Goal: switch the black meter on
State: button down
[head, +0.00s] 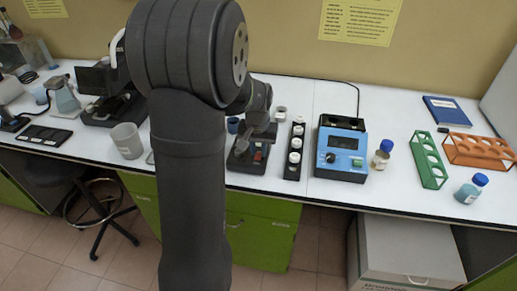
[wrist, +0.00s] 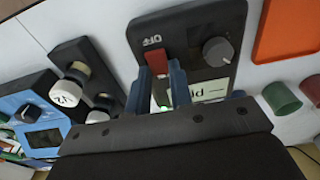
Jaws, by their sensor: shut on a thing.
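The black meter (head: 245,160) lies on the white bench, partly hidden behind my arm in the head view. In the wrist view the black meter (wrist: 195,18) shows a red switch (wrist: 157,62), an OFF label beside it and a round dark knob (wrist: 217,51). A small green light glows between the fingers. My gripper (wrist: 165,75) has its two blue fingers on either side of the red switch, shut on it. The contact itself is partly hidden by the fingers. In the head view my gripper (head: 260,130) is over the meter.
A black rack of white-capped jars (head: 294,150) stands just right of the black meter, then a blue meter (head: 342,150) and a blue-capped bottle (head: 382,154). A grey beaker (head: 127,140) stands to the left. In the wrist view an orange object (wrist: 287,30) lies to the right.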

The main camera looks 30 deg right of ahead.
aim_at(258, 158)
jog(key=c, duration=1.3)
grip_release()
jog(key=r, duration=0.5)
jog(key=s+r, duration=0.1)
jog(key=r, duration=0.5)
jog(key=a+r, duration=0.1)
jog(key=r, duration=0.5)
jog(key=shift+s+a+r, duration=0.1)
jog(key=shift+s+r, duration=0.05)
jog(key=shift+r, duration=0.05)
jog(key=shift+f, duration=0.15)
jog(key=f, duration=0.5)
jog(key=w+f, duration=0.1)
jog(key=f, duration=0.5)
jog(key=d+f, duration=0.1)
jog(key=f, duration=0.5)
jog(key=shift+w+d, duration=0.1)
jog(key=shift+w, duration=0.05)
jog(key=shift+r, duration=0.1)
